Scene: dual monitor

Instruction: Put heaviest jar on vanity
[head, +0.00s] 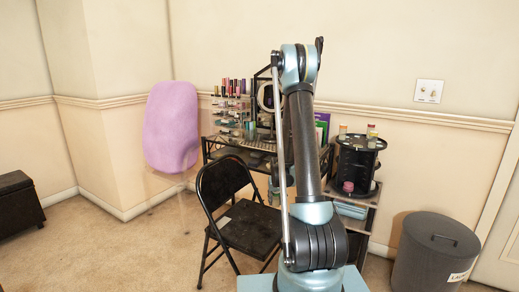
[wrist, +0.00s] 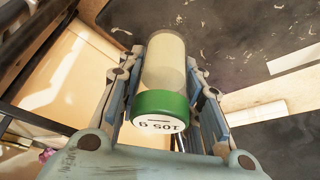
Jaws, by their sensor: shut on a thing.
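In the wrist view, my gripper (wrist: 160,100) is shut on a clear jar (wrist: 163,62) with pale contents and a green lid (wrist: 160,105). The lid's label reads "105 g", upside down in this view. In the head view, my arm hides most of the gripper and the held jar. The vanity (head: 222,150), a black-framed table with cosmetics on it, stands against the back wall, partly behind my arm.
A black folding chair (head: 250,228) stands in front of the vanity. A grey lidded bin (head: 435,252) is at the right. A purple rounded object (head: 171,127) is by the left wall. In the wrist view, a dark flecked surface (wrist: 240,40) lies beyond the jar.

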